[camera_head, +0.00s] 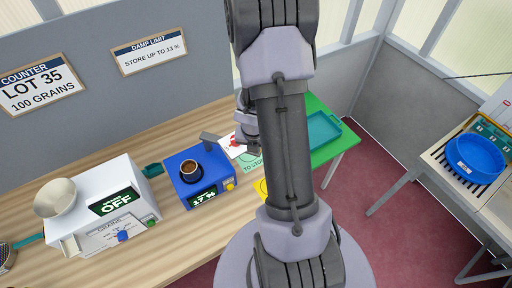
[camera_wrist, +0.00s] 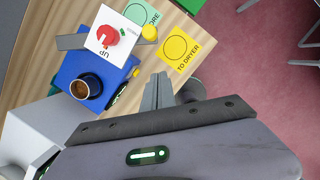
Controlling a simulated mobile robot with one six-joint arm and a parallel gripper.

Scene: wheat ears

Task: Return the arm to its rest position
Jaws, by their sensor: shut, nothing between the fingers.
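My arm stands upright in the middle of the head view, with its wrist bent down over the table. My gripper (camera_wrist: 157,92) is shut and empty in the wrist view, its fingers together above the table. In the head view my gripper (camera_head: 252,148) is partly hidden by my arm, close to the white card with a red part (camera_head: 234,146). It touches nothing that I can see.
The blue meter (camera_head: 209,186) reads 17 % and holds a dark cup of grain (camera_head: 190,171). A white counter (camera_head: 118,183) showing OFF stands left. Yellow TO DRYER (camera_wrist: 182,49) and green TO STORE pads lie nearby. A blue basin (camera_head: 474,157) is on the right bench.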

